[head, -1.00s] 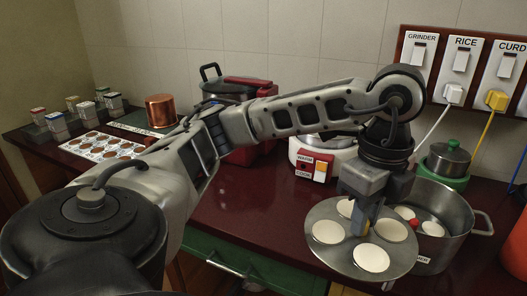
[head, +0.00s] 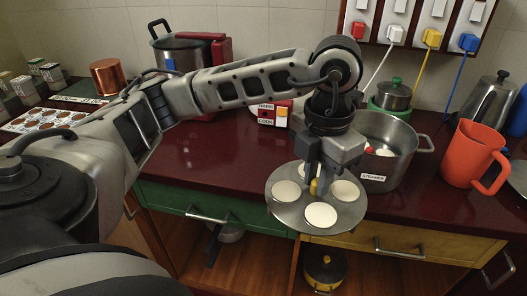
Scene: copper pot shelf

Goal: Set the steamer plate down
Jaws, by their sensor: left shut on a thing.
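The steamer plate (head: 335,215) is a round grey metal disc with several white cakes on it and a yellowish central post. My left gripper (head: 315,182) comes down from above and is shut on that post. The plate hangs near the counter's front edge, in front of the steamer pot; I cannot tell its exact height. The steamer pot (head: 402,160) is a wide metal pot labelled STEAMER, open at the top, with white cakes and a red knob inside. My arm hides part of its left side. My right gripper is not in view.
An orange-red jug (head: 470,155) stands right of the pot, with a metal kettle (head: 487,100) behind it. A lidded pot on a green base (head: 393,97) stands behind the steamer. The dark red counter (head: 225,150) is clear left of the plate. Drawers (head: 420,247) lie below.

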